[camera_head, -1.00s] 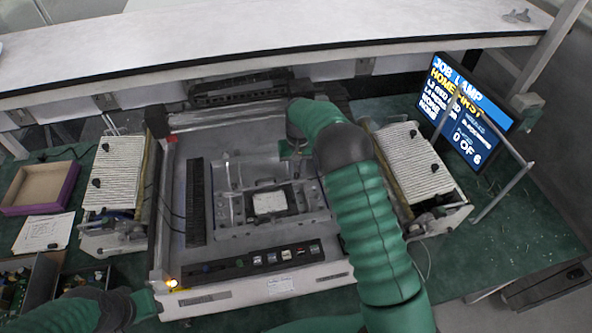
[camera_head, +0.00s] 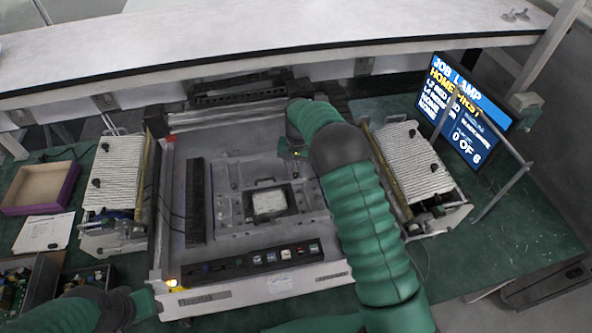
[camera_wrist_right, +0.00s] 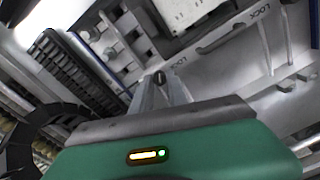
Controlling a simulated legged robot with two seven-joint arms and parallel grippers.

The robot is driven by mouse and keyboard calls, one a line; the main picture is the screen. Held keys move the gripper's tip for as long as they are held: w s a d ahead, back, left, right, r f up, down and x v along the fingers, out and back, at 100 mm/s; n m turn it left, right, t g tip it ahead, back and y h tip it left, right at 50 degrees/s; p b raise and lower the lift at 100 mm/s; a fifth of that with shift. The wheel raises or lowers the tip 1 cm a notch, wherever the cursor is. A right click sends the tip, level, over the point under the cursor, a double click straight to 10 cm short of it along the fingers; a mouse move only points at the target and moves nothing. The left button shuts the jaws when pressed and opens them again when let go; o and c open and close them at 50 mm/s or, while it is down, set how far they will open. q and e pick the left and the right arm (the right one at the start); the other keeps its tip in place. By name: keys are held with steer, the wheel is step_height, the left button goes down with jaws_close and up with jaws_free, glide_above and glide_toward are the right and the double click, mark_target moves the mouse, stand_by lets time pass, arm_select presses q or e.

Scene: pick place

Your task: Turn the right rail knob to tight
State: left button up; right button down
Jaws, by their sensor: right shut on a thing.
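In the right wrist view my right gripper (camera_wrist_right: 160,88) has its two grey fingers close together on a small dark knob (camera_wrist_right: 159,77). The fingers hide most of the knob, so I cannot read how far it is turned. In the head view the right gripper (camera_head: 296,153) is small, at the back right of the fixture, partly hidden by my green right arm. The fixture (camera_head: 228,220) is a grey plate with a pale square part (camera_head: 269,203) in its middle. My left arm ends at the machine's front left corner; its fingers cannot be made out.
"LOCK" markings show on the plate in the right wrist view. Ribbed side units (camera_head: 115,175) and (camera_head: 412,160) flank the machine. A screen (camera_head: 465,110) stands at the right, reading "HOME FIRST" and "0 OF 6". A dark slotted rail (camera_head: 195,200) lies left of the fixture.

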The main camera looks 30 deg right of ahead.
steer(key=c, duration=1.3)
jaws_free()
step_height(320, 180, up, 17)
steer(key=b, duration=0.2)
steer(key=shift+d+f, duration=0.2)
steer(key=shift+s, duration=0.2)
steer(key=s+a+f+n, duration=0.2)
steer(key=s+a+f, duration=0.1)
steer(key=s, duration=0.5)
steer(key=s+a+f+n+t, duration=0.1)
steer(key=s+a+f+n, duration=0.1)
steer(key=s, duration=0.7)
steer(key=s+a+f+n+t+b, duration=0.1)
steer(key=s+a+f+n, duration=0.2)
steer(key=s+a+f, duration=0.2)
steer(key=shift+s+a+f, duration=0.1)
steer(key=shift+s+f, duration=0.15)
steer(key=shift+s, duration=0.6)
steer(key=shift+s+f, duration=0.2)
steer(key=shift+s, duration=0.65)
steer(key=shift+f, duration=0.1)
